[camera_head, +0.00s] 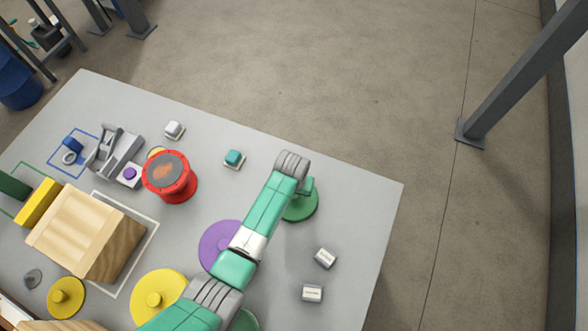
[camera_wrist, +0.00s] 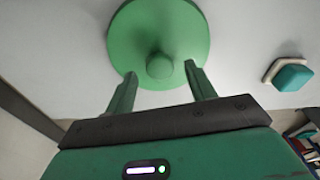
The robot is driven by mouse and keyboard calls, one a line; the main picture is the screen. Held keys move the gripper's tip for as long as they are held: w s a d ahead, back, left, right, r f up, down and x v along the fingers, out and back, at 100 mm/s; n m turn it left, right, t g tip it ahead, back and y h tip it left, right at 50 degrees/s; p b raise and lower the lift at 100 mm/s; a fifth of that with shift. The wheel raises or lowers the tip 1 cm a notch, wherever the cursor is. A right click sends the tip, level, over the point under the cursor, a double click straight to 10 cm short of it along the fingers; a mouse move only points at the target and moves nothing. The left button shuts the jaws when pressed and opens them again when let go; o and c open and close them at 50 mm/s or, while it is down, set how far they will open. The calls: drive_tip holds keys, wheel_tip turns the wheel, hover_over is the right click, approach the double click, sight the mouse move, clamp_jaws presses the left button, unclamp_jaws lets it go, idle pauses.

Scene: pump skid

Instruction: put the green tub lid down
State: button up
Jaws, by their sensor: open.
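The green tub lid (camera_head: 301,208) is a round disc with a central knob, flat on the grey table near its right end. In the wrist view the lid (camera_wrist: 158,28) shows nearly whole, knob towards me. My gripper (camera_head: 304,185) is over the lid and hides part of it in the head view. In the wrist view my gripper (camera_wrist: 162,72) is open, its two green fingers apart on either side of the knob, with a visible gap to each. I cannot tell how high the fingertips are above the disc.
A teal block (camera_head: 233,158) and a red spool-like drum (camera_head: 169,176) stand to the left. A purple disc (camera_head: 218,245) and yellow lid (camera_head: 158,295) lie nearer. Two small white blocks (camera_head: 325,258) sit to the right. The table's right corner is clear.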

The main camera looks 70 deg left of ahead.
wheel_tip(320, 180, up, 9)
drive_tip(key=d+p, duration=0.1)
drive_tip(key=p, duration=0.2)
drive_tip(key=shift+s, duration=0.25)
drive_tip(key=shift+f, duration=0.1)
drive_tip(key=w+d+r+m+t+y, duration=0.2)
drive_tip(key=w+r+t, duration=0.1)
drive_tip(key=w+r, duration=0.7)
drive_tip(key=w+d+r+m+t+y, duration=0.2)
drive_tip(key=w+r+t, duration=0.2)
drive_tip(key=w+r, duration=0.6)
drive_tip(key=w+d+r+m+t, duration=0.1)
drive_tip(key=w+d+r+t, duration=0.15)
drive_tip(key=d+r, duration=0.45)
drive_tip(key=w+d+r+m+t, duration=0.1)
drive_tip(key=w+d+r+t, duration=0.15)
drive_tip(key=r, duration=0.75)
drive_tip(key=s+d+r+m+t+h, duration=0.15)
drive_tip(key=d+r+t, duration=0.25)
drive_tip(key=d+r, duration=0.6)
drive_tip(key=s+d+r+m+t+h, duration=0.1)
drive_tip(key=s+d+r+m+t, duration=0.4)
drive_tip(key=r, duration=0.8)
drive_tip(key=s+d+r+t+h, duration=0.3)
drive_tip(key=s+d+r, duration=0.4)
drive_tip(key=r, duration=0.3)
drive_tip(key=shift+d, duration=0.55)
drive_tip(key=shift+r+n, duration=0.1)
drive_tip(key=shift+n, duration=0.15)
